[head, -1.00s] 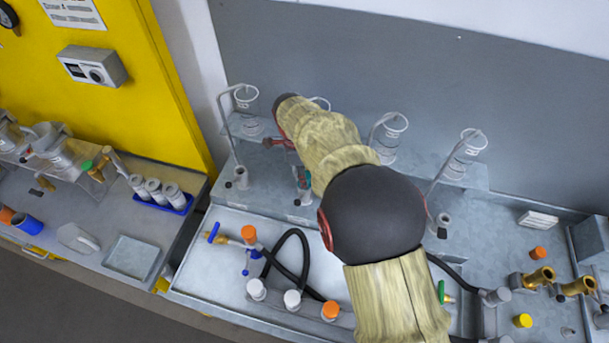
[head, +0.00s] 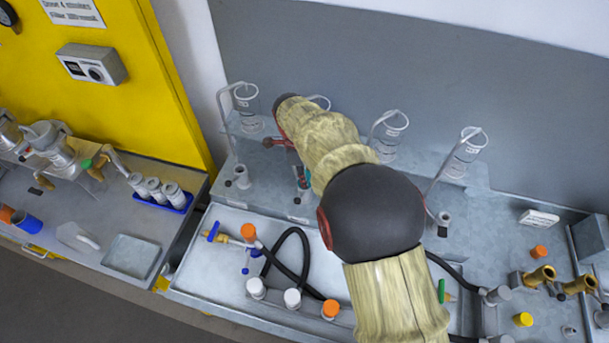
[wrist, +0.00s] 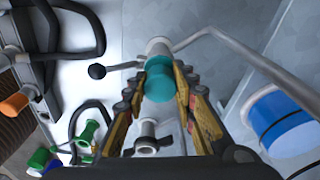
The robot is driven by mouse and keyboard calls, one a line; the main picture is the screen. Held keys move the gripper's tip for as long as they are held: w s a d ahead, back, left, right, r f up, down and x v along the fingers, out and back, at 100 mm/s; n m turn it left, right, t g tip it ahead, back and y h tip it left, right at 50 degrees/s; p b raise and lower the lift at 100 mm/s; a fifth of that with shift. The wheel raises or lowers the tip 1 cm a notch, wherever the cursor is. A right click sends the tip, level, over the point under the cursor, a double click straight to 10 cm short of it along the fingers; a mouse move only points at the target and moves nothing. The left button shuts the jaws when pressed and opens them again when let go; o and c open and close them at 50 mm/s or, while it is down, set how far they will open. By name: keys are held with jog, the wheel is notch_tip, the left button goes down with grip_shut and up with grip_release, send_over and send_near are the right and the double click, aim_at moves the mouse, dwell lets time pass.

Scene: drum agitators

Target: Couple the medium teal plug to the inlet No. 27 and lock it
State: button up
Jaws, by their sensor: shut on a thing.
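The teal plug (wrist: 158,84) is between the fingers of my gripper (wrist: 159,76) in the wrist view, and the gripper is shut on it. A grey cylindrical inlet (wrist: 158,47) lies right beyond the plug, in line with it; I cannot tell whether the plug is seated in it. A lever with a black ball knob (wrist: 97,71) sticks out to the left of that inlet. In the head view a little of the teal plug (head: 303,173) shows beside my arm, which hides most of the gripper. No inlet number is readable.
A bent grey pipe (wrist: 225,50) runs right from behind the inlet. A blue-banded container (wrist: 275,115) is at right. Several glass cylinders, like the one at right (head: 466,152), stand along the back. A tray (head: 215,275) holds a black hose (head: 303,262) and capped fittings.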

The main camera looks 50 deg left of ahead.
jog(key=o, duration=1.1)
jog(key=shift+o, duration=1)
jog(key=shift+r, duration=0.1)
jog(key=shift+r+p, duration=1.9)
jog(key=shift+r, duration=1.95)
